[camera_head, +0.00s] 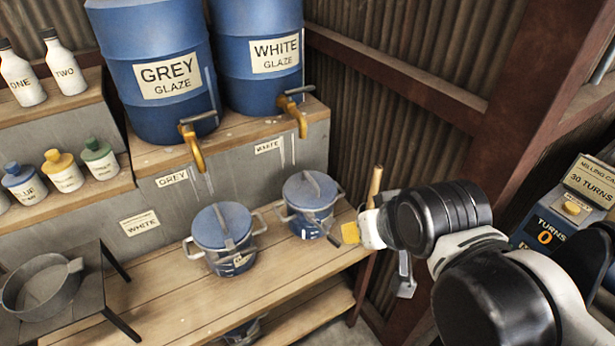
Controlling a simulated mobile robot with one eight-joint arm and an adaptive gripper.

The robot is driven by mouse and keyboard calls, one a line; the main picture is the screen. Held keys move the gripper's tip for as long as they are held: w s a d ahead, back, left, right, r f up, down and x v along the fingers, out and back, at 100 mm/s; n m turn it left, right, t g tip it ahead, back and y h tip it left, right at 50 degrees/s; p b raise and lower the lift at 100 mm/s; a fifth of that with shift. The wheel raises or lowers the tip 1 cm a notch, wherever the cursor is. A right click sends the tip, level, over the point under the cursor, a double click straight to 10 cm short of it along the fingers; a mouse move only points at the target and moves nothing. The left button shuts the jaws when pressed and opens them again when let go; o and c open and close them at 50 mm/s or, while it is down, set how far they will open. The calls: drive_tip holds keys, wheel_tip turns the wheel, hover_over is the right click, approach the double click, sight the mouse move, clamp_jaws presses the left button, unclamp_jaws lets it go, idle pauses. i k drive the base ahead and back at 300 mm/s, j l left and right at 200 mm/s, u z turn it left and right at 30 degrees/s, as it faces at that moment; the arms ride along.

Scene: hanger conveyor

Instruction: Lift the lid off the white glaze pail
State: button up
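Two lidded pails stand on the wooden bench below the barrel taps. The right pail (306,222) is nearest the tap marked WHITE; its own label is too small to read. Its blue-grey lid (310,190) with a strap-like handle across the top is seated on it. The left pail (230,262) has a similar lid (222,226) on and stands nearer the GREY tag. My gripper (372,245) is just right of the right pail, apart from its lid. The fingers are partly hidden and seen edge-on, so I cannot tell whether they are open.
A wooden handle (375,186) stands upright just behind my gripper. Taps (299,122) of the blue barrels (262,85) overhang the pails. A grey pan (42,290) sits on a stand at left. A steel post (525,125) and counter box (575,205) are at right.

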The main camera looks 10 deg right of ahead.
sight(306, 190)
drive_tip(key=k+j, duration=0.1)
drive_tip(key=j, duration=0.35)
drive_tip(key=k+j, duration=0.1)
drive_tip(key=j, duration=0.35)
drive_tip(key=k+j, duration=0.1)
drive_tip(key=j, duration=0.35)
drive_tip(key=i+z, duration=0.05)
